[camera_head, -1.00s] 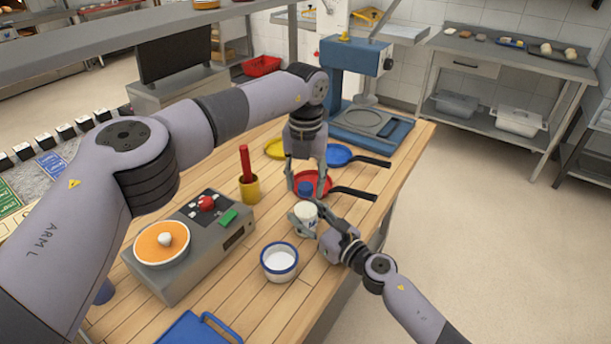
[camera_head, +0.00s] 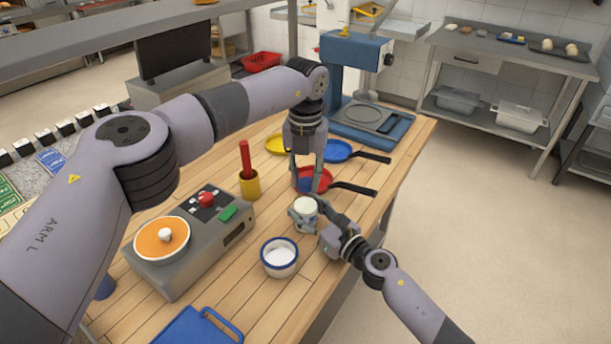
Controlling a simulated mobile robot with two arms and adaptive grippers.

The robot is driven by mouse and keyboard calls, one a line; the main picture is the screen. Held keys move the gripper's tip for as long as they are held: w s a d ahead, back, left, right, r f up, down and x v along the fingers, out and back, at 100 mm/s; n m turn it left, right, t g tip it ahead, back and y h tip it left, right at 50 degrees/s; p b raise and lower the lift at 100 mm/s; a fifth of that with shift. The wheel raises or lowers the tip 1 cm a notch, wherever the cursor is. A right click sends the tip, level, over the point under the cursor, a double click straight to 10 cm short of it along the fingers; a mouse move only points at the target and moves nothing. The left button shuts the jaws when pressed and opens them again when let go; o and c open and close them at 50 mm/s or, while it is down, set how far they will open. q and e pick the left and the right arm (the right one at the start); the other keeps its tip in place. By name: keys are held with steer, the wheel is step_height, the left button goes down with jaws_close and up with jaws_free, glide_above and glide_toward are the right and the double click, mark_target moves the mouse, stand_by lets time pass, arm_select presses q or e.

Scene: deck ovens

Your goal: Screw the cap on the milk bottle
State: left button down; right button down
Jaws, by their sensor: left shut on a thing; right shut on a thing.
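My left gripper (camera_head: 306,178) points straight down over the middle of the worktable, shut on a small blue cap (camera_head: 305,185). The red pan lies behind the cap in the picture. A white milk bottle (camera_head: 305,207) stands just below and in front of the cap, its pale top showing. My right gripper (camera_head: 306,218) comes from the lower right and is shut on the bottle's side. Its fingers hide part of the bottle. The cap looks apart from the bottle's top, though the exact gap is hard to tell.
A white bowl with a blue rim (camera_head: 279,257) stands in front of the bottle. Red (camera_head: 335,186), blue (camera_head: 338,151) and yellow (camera_head: 276,144) pans lie behind. A yellow cup (camera_head: 250,185) with a red-handled tool and a grey scale-like device (camera_head: 190,260) stand to the left.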

arm_select(q)
steer(key=c, duration=1.2)
jaws_free()
step_height(320, 180, up, 12)
arm_select(e)
steer(key=c, duration=0.7)
jaws_free()
steer(key=shift+c, duration=0.2)
steer(key=shift+s+d, duration=0.1)
steer(key=v, duration=1.1)
steer(key=shift+s+d, duration=0.3)
arm_select(q)
steer(key=shift+f, duration=0.1)
arm_select(e)
steer(key=shift+f, duration=0.1)
